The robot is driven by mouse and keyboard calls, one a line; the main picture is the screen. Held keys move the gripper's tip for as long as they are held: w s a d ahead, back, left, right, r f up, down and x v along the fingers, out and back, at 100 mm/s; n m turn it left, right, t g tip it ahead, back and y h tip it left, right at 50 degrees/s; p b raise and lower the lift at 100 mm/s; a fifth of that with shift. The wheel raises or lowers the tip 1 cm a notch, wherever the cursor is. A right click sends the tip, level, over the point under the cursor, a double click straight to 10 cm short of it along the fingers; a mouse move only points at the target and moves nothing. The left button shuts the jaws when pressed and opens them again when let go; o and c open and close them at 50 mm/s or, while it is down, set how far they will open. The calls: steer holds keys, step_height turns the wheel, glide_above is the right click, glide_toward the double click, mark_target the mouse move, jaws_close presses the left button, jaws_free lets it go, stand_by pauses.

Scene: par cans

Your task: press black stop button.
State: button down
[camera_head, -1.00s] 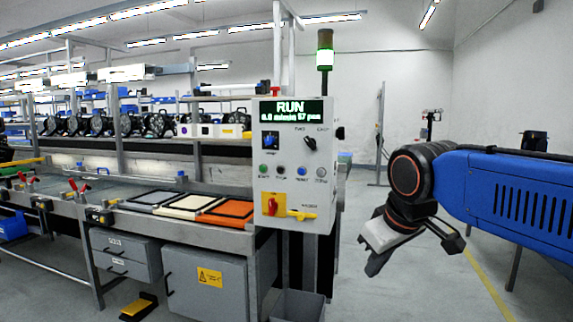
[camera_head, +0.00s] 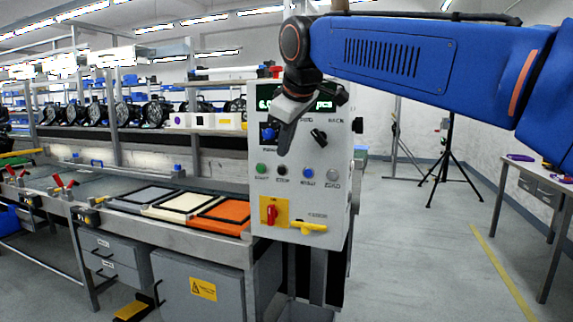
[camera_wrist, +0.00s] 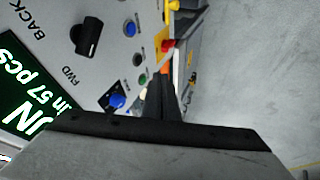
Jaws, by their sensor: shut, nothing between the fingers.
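The black stop button (camera_head: 282,171) is in the row of small buttons on the front of the grey control box (camera_head: 325,205), between the green start button (camera_head: 262,169) and a blue button (camera_head: 308,173). It also shows in the wrist view (camera_wrist: 139,59), left of my fingers. My gripper (camera_head: 284,148) is shut and empty. In the head view its tip points down, just above the button row. In the wrist view the fingers (camera_wrist: 160,80) reach toward the row. I cannot tell the gap to the panel.
A black selector knob (camera_wrist: 90,37) and a blue knob (camera_wrist: 117,101) stick out above the row. Below it are a red switch on yellow (camera_head: 271,212) and a yellow handle (camera_head: 308,227). Orange, cream and grey trays lie on the bench at left.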

mark_target(282, 166)
steer(key=shift+w+a+r, duration=0.2)
steer(key=x, duration=0.3)
steer(key=w+d+x, duration=0.1)
steer(key=x, duration=0.3)
steer(key=r+x, duration=0.1)
steer(key=x, duration=0.3)
steer(key=shift+w+d+f, duration=0.1)
steer(key=shift+w+f, duration=0.1)
steer(key=shift+w, duration=0.3)
steer(key=shift+w+d, duration=0.2)
steer(key=shift+w, duration=0.35)
